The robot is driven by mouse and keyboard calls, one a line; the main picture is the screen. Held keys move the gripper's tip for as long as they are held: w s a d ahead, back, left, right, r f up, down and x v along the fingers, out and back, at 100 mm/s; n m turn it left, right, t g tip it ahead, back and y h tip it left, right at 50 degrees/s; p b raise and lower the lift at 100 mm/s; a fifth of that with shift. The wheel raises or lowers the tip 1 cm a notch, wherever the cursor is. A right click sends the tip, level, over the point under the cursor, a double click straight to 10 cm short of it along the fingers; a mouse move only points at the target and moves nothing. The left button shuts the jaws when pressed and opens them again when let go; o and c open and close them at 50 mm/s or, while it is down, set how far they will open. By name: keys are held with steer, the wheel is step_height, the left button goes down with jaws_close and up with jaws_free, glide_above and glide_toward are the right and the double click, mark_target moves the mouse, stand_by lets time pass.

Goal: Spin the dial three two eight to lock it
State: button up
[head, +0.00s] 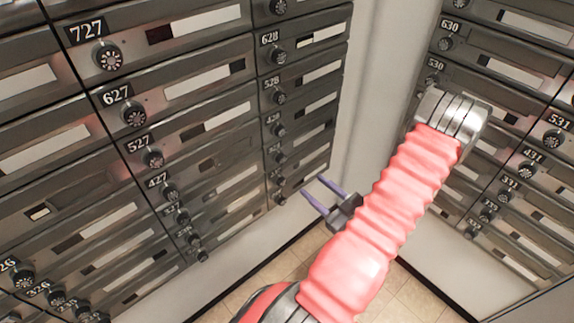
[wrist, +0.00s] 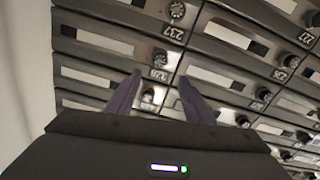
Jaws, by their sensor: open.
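The dial under what looks like the 328 label (head: 280,158) is small and dark, low in the right column of the left mailbox wall in the head view. Its digits are hard to read, and I cannot tell its setting. My gripper (head: 320,190) is open and empty, to the right of and below this dial in the picture. In the wrist view the purple fingers of my gripper (wrist: 159,78) point at the mailbox fronts. A dial (wrist: 160,58) shows between the fingertips and another dial (wrist: 148,97) lies lower between the fingers. The labels there appear inverted and blurred, so I cannot tell which is 328.
Similar dials surround it, such as the 528 dial (head: 280,97) above and the 627 dial (head: 133,116) to the left. A second mailbox wall (head: 500,70) stands at the right. A pale corner wall (head: 385,60) and tiled floor (head: 410,290) lie between.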

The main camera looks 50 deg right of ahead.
mark_target(283, 161)
steer(key=shift+x, duration=6.85)
steer(key=c, duration=1)
